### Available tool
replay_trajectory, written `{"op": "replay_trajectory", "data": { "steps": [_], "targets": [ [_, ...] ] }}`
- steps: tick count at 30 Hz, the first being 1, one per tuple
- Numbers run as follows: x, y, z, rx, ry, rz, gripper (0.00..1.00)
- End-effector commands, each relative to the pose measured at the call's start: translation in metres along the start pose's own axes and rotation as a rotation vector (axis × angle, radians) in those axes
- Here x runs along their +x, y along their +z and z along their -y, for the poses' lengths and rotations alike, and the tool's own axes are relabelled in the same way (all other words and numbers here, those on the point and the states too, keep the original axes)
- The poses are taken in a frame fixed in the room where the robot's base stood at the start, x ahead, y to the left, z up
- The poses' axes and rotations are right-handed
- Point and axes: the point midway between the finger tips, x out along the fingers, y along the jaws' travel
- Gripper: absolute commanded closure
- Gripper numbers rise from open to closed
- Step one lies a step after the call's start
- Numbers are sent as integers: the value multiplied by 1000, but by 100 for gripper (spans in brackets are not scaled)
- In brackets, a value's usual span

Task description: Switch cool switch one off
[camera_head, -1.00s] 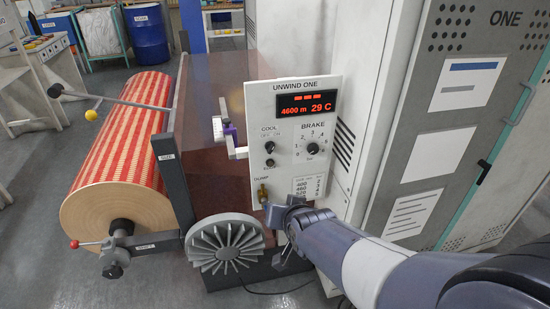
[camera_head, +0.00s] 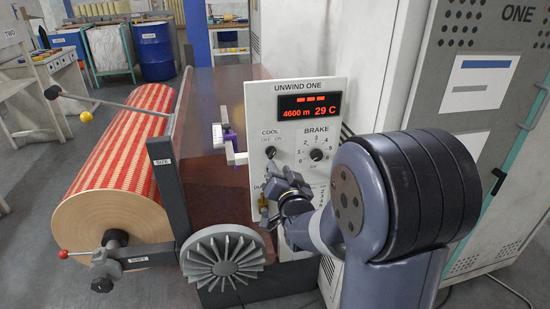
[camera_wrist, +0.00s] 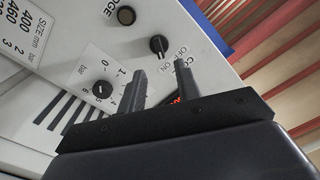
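The cool switch (camera_head: 271,152) is a small black knob under the COOL, OFF and ON lettering on the UNWIND ONE panel (camera_head: 259,105). Which way it points is not clear. In the wrist view the switch (camera_wrist: 160,46) lies just beyond the fingertips, in line with the gap between them and not touched. My gripper (camera_head: 272,182) is in front of the lower left of the panel, just below the switch. In the wrist view my gripper (camera_wrist: 162,75) is open and empty; one finger partly covers the COOL lettering.
The brake knob (camera_head: 316,155) is right of the switch. The display (camera_head: 309,107) reads 4600 m and 29 C. A grey finned wheel (camera_head: 222,257) is below left, and a red-striped roll (camera_head: 125,150) lies further left. A grey cabinet (camera_head: 480,120) stands right.

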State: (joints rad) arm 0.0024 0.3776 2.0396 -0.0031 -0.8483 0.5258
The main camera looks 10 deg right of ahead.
Motion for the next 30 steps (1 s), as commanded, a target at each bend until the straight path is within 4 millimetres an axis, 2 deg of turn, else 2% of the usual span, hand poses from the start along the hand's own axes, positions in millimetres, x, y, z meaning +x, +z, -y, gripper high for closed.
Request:
{"op": "replay_trajectory", "data": {
  "steps": [1, 6, 12, 24, 30],
  "targets": [
    [11, 0, 0, 0, 1, 1, 68],
    [40, 0, 0, 0, 1, 1, 68],
    [60, 0, 0, 0, 1, 1, 68],
    [66, 0, 0, 0, 1, 2, 69],
    [66, 0, 0, 0, 1, 2, 85]
  ]
}}
